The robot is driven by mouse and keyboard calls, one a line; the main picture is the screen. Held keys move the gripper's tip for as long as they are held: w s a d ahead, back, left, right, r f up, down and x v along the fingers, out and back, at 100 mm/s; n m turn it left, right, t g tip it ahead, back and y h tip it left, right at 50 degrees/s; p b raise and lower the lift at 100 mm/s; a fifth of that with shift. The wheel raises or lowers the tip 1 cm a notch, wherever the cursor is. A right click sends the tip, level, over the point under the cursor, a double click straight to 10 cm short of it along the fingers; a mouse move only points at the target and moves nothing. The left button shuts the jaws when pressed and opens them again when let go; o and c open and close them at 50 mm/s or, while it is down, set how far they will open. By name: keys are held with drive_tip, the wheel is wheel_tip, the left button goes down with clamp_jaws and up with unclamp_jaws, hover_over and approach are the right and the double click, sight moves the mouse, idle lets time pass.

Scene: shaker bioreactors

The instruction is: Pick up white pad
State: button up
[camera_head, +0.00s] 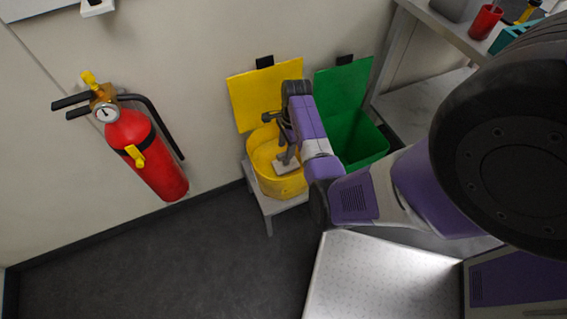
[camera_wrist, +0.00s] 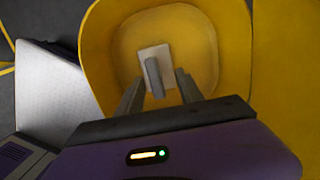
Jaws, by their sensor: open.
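The white pad (camera_wrist: 146,53) is a small pale square with a raised grey grip bar on top. It is inside the yellow bin (camera_wrist: 105,45). In the head view the pad (camera_head: 288,167) shows just below my gripper (camera_head: 287,146). In the wrist view my gripper (camera_wrist: 160,76) is open, with one finger on either side of the grip bar. The fingers look apart from the bar, and I cannot tell how far above the pad they are. My arm hides part of the yellow bin (camera_head: 264,163) in the head view.
A green bin (camera_head: 362,143) with a raised lid stands right of the yellow bin, partly behind my arm. The yellow lid (camera_head: 255,95) stands open against the wall. A red fire extinguisher (camera_head: 146,152) hangs at left. A shelf (camera_head: 445,30) is at upper right.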

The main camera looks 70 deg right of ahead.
drive_tip(key=b, duration=0.1)
hover_over(282, 166)
drive_tip(key=s+d, duration=0.1)
wheel_tip(282, 166, down, 4)
drive_tip(key=shift+d+f, duration=0.15)
drive_tip(key=shift+f, duration=0.1)
drive_tip(key=shift+w+f, duration=0.1)
drive_tip(key=shift+f, duration=0.5)
drive_tip(key=shift+c, duration=0.4)
clamp_jaws()
